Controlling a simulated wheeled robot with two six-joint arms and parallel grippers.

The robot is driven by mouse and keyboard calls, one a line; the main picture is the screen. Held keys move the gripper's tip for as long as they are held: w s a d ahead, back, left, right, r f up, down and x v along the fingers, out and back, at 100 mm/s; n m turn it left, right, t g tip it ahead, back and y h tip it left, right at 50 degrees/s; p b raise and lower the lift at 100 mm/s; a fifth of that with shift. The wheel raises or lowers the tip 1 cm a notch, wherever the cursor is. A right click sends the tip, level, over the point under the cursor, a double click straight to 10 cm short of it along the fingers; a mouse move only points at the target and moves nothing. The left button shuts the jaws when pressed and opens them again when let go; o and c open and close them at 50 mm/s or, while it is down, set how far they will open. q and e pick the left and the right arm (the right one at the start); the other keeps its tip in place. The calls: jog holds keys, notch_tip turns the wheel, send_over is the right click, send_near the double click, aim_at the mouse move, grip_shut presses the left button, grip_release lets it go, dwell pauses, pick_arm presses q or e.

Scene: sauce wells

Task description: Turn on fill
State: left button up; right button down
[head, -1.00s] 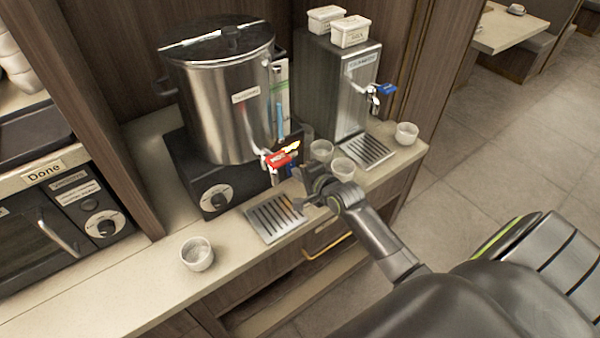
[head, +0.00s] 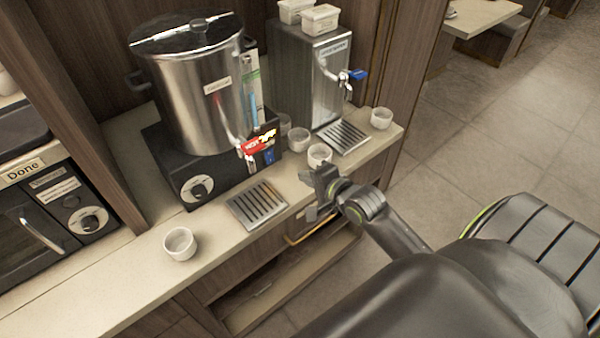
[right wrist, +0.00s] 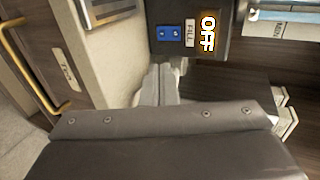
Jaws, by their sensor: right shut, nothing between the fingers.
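The big steel urn (head: 190,90) stands on a black base with a dial on its front. A small blue rocker switch (head: 269,157) is on the base's right front, beside the red tap (head: 255,147). In the right wrist view the blue switch (right wrist: 169,33) sits by a FILL label (right wrist: 190,33), with a lit OFF sign (right wrist: 207,32) beside it. My right gripper (head: 316,183) is shut and empty at the counter's front edge, apart from the switch. Its closed fingers (right wrist: 158,88) point towards the panel in the right wrist view. My left gripper is out of view.
A drip tray (head: 258,206) lies before the urn. White cups (head: 319,154) stand near my right gripper, and another cup (head: 180,243) is at the front left. A smaller steel dispenser (head: 325,75) with a blue tap stands to the right. Drawers (head: 270,285) are below the counter.

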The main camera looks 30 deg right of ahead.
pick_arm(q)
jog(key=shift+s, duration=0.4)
pick_arm(e)
jog(key=shift+s, duration=0.1)
jog(key=shift+r, duration=0.1)
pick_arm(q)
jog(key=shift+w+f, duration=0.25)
pick_arm(e)
jog(key=shift+w+a+r+g, duration=0.1)
jog(key=shift+w+r+g, duration=0.55)
jog(key=shift+g, duration=0.5)
jog(key=shift+w+a+r+g, duration=0.1)
jog(key=shift+w+r+g, duration=0.55)
jog(key=shift+g, duration=0.5)
jog(key=shift+s, duration=0.1)
